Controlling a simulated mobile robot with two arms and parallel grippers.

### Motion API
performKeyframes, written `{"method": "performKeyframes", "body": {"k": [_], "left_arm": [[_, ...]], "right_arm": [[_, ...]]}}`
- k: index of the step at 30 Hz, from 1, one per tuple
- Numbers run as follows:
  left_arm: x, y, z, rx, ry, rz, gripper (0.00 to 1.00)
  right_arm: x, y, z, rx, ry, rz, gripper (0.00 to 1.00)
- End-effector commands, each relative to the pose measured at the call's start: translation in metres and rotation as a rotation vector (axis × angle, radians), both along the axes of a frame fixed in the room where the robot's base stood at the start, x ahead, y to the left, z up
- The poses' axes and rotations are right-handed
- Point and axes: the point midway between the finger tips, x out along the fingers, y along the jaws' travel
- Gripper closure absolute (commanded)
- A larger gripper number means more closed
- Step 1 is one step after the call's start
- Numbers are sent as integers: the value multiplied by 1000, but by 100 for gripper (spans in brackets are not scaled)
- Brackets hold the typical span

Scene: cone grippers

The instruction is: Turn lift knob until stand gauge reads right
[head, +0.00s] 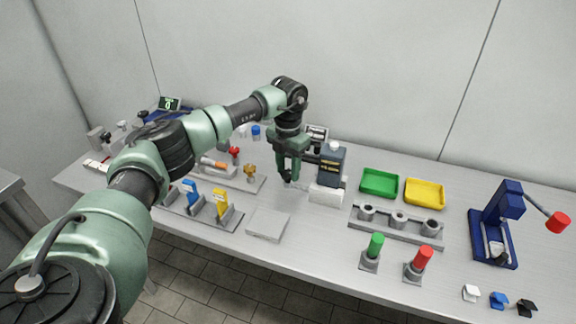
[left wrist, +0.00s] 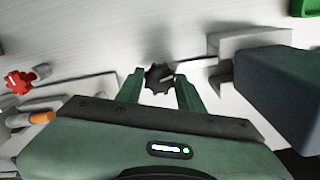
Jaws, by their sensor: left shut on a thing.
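The black lobed knob (head: 288,181) is mostly hidden by my fingers in the head view. It shows clearly in the left wrist view (left wrist: 158,76). My left gripper (head: 289,177) points down at the table with its two green fingers (left wrist: 160,79) closed on opposite sides of the knob. A small framed panel (head: 317,132), which may be the stand gauge, stands behind the gripper. Its reading is too small to tell. My right gripper is out of view.
Green (head: 379,183) and yellow (head: 425,193) trays lie to the right, behind a grey holder with several rings (head: 398,226). Red and yellow knobs (head: 250,171) stand on a plate to the left. A flat pale plate (head: 267,224) lies in front.

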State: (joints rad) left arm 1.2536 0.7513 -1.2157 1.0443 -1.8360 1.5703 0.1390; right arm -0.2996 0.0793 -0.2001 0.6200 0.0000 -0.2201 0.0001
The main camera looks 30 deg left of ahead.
Motion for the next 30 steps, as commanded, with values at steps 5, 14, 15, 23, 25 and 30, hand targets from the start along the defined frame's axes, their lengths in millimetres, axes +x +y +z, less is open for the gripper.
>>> {"method": "performKeyframes", "body": {"k": [5, 14, 15, 23, 25, 30], "left_arm": [[1, 1, 4, 1, -5, 167, 100], [2, 1, 4, 0, -6, 417, 100], [2, 1, 4, 0, -6, 445, 100], [2, 1, 3, -1, -7, 577, 100], [2, 1, 3, -1, -7, 597, 100], [2, 1, 3, -1, -7, 628, 100]], "right_arm": [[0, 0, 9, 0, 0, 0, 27], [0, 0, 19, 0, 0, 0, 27], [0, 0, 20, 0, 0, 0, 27], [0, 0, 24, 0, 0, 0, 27], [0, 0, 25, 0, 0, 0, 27], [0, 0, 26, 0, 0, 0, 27]]}}
